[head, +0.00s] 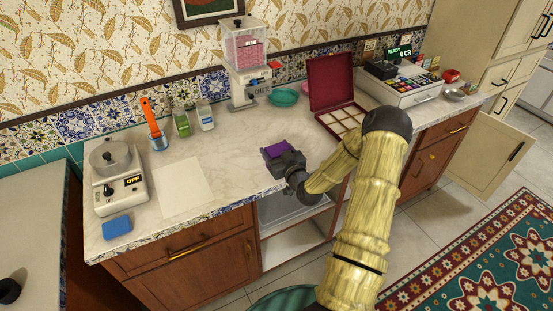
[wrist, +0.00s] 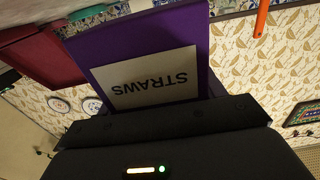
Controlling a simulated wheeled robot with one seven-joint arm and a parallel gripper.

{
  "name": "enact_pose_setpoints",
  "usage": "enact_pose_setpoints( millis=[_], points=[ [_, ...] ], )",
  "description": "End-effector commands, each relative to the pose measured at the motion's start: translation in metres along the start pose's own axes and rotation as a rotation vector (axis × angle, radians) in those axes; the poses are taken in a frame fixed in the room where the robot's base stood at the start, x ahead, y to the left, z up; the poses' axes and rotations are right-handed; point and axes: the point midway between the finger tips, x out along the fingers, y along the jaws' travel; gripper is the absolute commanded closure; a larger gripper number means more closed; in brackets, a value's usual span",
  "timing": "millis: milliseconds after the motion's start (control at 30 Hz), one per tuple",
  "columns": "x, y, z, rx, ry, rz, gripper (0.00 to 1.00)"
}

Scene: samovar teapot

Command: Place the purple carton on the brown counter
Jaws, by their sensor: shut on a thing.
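The purple carton (head: 275,150) is in my gripper (head: 283,159), over the middle of the counter near its front edge. In the wrist view the purple carton (wrist: 140,43) fills the upper middle, with a white label reading STRAWS upside down. The dark jaws (wrist: 165,122) are shut on its near end. The counter (head: 235,190) has a pale marbled top and brown wooden doors. I cannot tell whether the carton touches the top; my gripper hides part of it.
A blue sponge (head: 117,228), a scale-like appliance (head: 118,182) and a white sheet (head: 182,186) are left. Bottles and a dispenser (head: 246,60) stand behind. An open red box (head: 338,90) and cash register (head: 400,82) are right. An open cabinet lies below my gripper.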

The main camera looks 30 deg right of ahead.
Motion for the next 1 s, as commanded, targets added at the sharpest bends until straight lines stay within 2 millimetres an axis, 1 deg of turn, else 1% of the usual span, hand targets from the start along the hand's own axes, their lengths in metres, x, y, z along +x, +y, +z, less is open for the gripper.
enact_pose_setpoints(
  millis=[167, 267, 500, 600, 733, 1000],
  points=[
    [0.000, 0.000, -0.001, -0.001, 0.001, -0.001, 0.60],
    [0.000, -0.001, 0.003, 0.001, 0.000, 0.000, 0.60],
    [0.001, -0.003, 0.032, 0.002, -0.001, -0.004, 0.60],
    [0.002, -0.007, 0.040, 0.001, 0.001, -0.010, 0.60],
    [0.002, -0.008, 0.041, -0.001, 0.002, -0.012, 0.60],
    [0.001, -0.002, 0.045, -0.001, 0.001, -0.003, 0.60]
  ],
)
